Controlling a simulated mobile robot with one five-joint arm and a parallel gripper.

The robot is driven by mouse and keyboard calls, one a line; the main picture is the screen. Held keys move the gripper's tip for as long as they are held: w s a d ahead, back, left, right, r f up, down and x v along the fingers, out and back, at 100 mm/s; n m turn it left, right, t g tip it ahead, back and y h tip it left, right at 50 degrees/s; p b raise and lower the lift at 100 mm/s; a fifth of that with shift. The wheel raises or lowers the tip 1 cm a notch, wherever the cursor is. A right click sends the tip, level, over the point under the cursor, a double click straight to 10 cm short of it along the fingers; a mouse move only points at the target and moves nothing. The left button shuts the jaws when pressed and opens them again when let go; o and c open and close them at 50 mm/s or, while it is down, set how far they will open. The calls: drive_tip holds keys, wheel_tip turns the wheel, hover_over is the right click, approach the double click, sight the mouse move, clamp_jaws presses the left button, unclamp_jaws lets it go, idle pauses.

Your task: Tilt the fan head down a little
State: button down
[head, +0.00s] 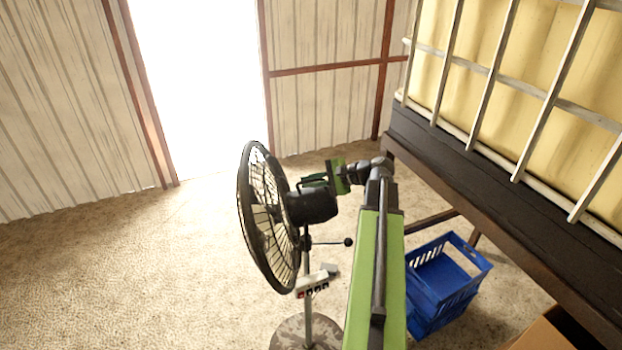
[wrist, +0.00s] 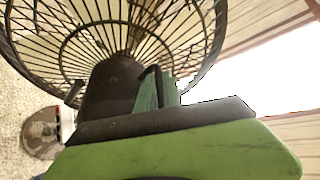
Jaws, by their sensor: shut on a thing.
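The fan head has a round dark wire cage (head: 268,218) facing left in the head view, with a black motor housing (head: 313,206) behind it. The cage looks close to upright. My gripper (head: 318,181) is at the top rear of the housing and shut on the fan head, seemingly at its handle; the exact contact is partly hidden. In the wrist view the housing (wrist: 108,88) and cage (wrist: 115,28) lie just past my green jaw (wrist: 150,95). A knob (head: 348,242) on a short rod sticks out below the housing.
The fan's pole (head: 308,262) carries a control box (head: 316,282) and stands on a round base (head: 290,335). Blue crates (head: 450,275) stand to the right, below a dark-edged rack (head: 500,190). A cardboard box (head: 545,335) is at lower right. The floor at left is clear.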

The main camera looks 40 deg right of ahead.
drive_tip(key=shift+a+r, duration=0.1)
drive_tip(key=shift+a, duration=0.15)
drive_tip(key=c, duration=1.5)
unclamp_jaws()
drive_tip(key=shift+s+d, duration=0.1)
drive_tip(key=shift+d, duration=0.1)
drive_tip(key=p+v, duration=0.7)
drive_tip(key=v, duration=1)
drive_tip(key=shift+s, duration=0.15)
